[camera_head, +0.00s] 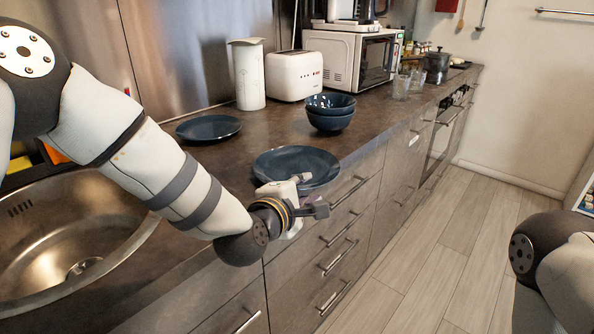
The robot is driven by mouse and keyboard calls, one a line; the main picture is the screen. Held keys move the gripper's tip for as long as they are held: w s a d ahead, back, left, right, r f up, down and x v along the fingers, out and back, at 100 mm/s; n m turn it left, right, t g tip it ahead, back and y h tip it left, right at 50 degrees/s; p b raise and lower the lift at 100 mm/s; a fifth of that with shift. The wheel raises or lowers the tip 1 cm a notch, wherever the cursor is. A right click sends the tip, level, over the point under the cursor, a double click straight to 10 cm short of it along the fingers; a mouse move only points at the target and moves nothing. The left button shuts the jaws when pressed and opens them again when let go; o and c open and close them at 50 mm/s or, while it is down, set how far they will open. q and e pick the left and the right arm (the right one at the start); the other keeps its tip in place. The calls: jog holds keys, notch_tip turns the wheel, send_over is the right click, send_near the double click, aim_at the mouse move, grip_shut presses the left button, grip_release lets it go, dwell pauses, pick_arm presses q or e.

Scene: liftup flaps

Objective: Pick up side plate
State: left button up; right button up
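A dark blue plate (296,163) lies near the front edge of the counter. Another dark blue plate (209,127), which looks smaller, lies farther back near the wall panel. I cannot tell for sure which one is the side plate. My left gripper (305,196) is at the counter's front edge, just in front of the nearer plate, and covers part of its near rim. Its fingers are small and partly hidden, so contact with the plate and finger opening are unclear. Only a link of my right arm shows at the lower right; its gripper is out of view.
Two stacked dark blue bowls (331,111) stand behind the nearer plate. A white jug (248,74), toaster (294,75) and microwave (350,58) line the back. Glasses (401,86) and a pot (436,66) stand farther along. A steel sink (70,235) is at left.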

pick_arm(q)
jog(key=shift+x, duration=1)
jog(key=shift+s, duration=0.1)
grip_shut()
jog(key=shift+r, duration=0.1)
